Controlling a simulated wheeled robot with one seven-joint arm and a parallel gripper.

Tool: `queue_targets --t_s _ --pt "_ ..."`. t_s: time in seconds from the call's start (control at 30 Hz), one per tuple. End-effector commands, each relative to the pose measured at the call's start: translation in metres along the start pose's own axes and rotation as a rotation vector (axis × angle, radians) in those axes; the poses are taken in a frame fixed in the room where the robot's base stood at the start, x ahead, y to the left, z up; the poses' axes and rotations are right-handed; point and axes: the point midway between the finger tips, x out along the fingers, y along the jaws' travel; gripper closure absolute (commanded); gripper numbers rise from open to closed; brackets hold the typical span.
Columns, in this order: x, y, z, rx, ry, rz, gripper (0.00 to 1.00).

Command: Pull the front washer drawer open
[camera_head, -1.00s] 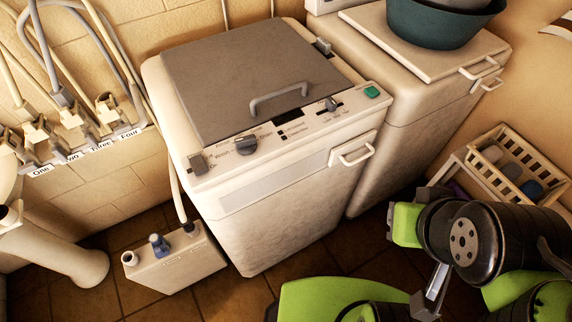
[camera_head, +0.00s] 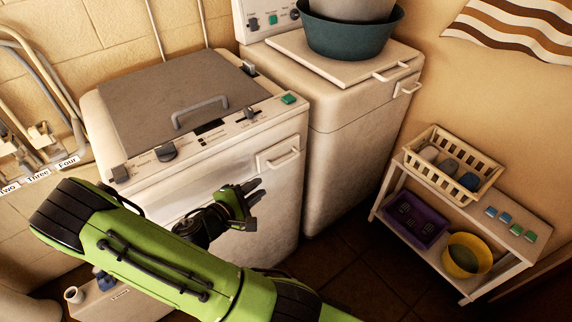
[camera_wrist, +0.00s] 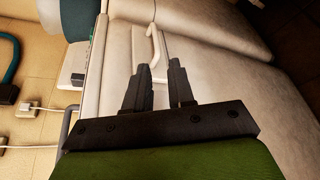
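The front washer (camera_head: 215,165) is a cream machine with a grey lid and a control panel. Its small drawer (camera_head: 263,163) with a pale bar handle (camera_head: 285,159) sits at the upper right of its front and looks closed. In the wrist view the handle (camera_wrist: 155,47) lies just beyond the fingertips. My gripper (camera_head: 257,190) is in front of the washer, a little below and left of the handle in the head view. In the wrist view my gripper (camera_wrist: 158,75) has its two fingers apart with nothing between them. No contact with the handle shows.
A second machine (camera_head: 350,150) stands behind right, with a similar handle (camera_head: 408,89) and a teal basin (camera_head: 350,35) on top. A white shelf (camera_head: 440,270) at right holds a cream basket (camera_head: 490,181), purple tray (camera_head: 415,222) and yellow bowl (camera_head: 468,256). Floor between is clear.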

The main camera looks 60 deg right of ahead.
Motion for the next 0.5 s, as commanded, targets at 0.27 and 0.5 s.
queue_targets --t_s 0.27,0.5 --pt "0.032 0.002 -0.002 -0.054 -0.007 0.052 0.77" --pt "0.093 0.005 -0.002 -0.050 -0.007 0.050 0.77"
